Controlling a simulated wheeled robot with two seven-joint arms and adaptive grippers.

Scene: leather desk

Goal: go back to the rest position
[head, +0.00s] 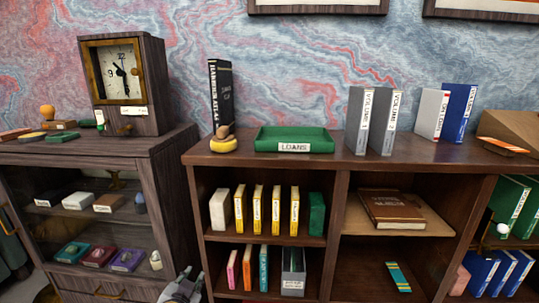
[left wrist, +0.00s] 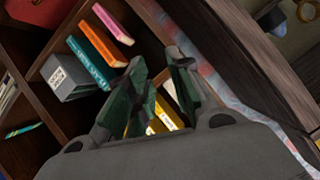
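My left gripper (head: 193,273) shows at the bottom edge of the head view, in front of the gap between the dark cabinet and the brown bookshelf. In the left wrist view its two dark fingers (left wrist: 157,62) stand apart, with nothing seen held between them. Yellow books (left wrist: 166,115) show behind and between the fingers. My right gripper is in neither view.
The brown bookshelf (head: 316,160) carries a green LOANS tray (head: 294,139), a black book (head: 221,95) and grey volumes (head: 358,120) on top. Yellow books (head: 257,208) stand inside it. A clock (head: 123,73) stands on the dark cabinet (head: 100,147) at left.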

